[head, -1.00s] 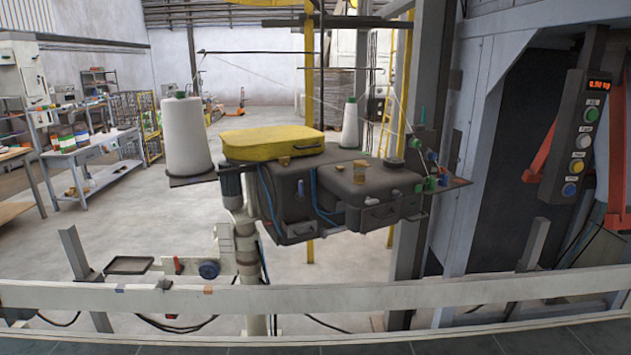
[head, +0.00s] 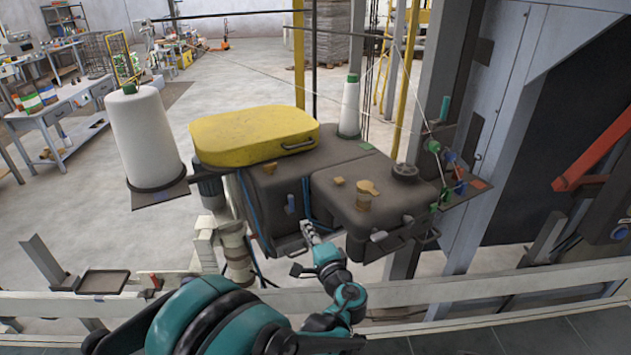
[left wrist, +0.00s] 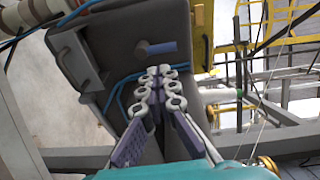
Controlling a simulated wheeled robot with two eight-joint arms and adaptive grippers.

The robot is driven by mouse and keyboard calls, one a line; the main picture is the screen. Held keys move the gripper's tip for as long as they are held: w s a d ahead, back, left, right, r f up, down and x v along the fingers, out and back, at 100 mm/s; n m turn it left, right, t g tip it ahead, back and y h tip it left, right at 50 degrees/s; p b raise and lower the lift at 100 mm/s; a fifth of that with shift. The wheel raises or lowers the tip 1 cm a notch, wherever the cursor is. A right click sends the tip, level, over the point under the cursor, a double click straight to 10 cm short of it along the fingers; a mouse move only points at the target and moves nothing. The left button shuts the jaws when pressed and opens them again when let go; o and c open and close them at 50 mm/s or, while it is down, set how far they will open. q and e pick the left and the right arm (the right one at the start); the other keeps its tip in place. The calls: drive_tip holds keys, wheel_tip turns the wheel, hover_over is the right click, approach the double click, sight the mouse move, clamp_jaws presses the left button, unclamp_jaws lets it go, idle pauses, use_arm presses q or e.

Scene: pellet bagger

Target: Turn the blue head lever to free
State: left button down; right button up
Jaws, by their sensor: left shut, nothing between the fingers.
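The blue lever (left wrist: 163,47) shows in the left wrist view, on the dark face of the machine head (left wrist: 125,60), with a round grey hub at its left end. It lies roughly level across the picture. My left gripper (left wrist: 159,70) is shut and empty. Its fingertips appear just below the lever in that view; I cannot tell whether they touch it. In the head view my left gripper (head: 308,232) is in front of the grey machine head (head: 275,190), below the yellow cover (head: 253,134). My right gripper is out of view.
A white rail (head: 450,297) runs across the front, below the machine. A large white thread cone (head: 146,138) stands left of the head and a smaller cone (head: 349,108) behind it. Blue hoses (left wrist: 122,90) run close to my left fingers. A grey post stands at the right.

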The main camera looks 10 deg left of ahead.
use_arm(q)
drive_tip(key=shift+w+d+r+m+t, duration=0.3)
drive_tip(key=shift+w+d+r+t, duration=0.1)
drive_tip(key=shift+w+d, duration=0.2)
drive_tip(key=shift+s, duration=0.1)
approach(295, 193)
drive_tip(key=x, duration=0.4)
drive_tip(key=shift+w+a, duration=0.25)
drive_tip(key=shift+w, duration=0.05)
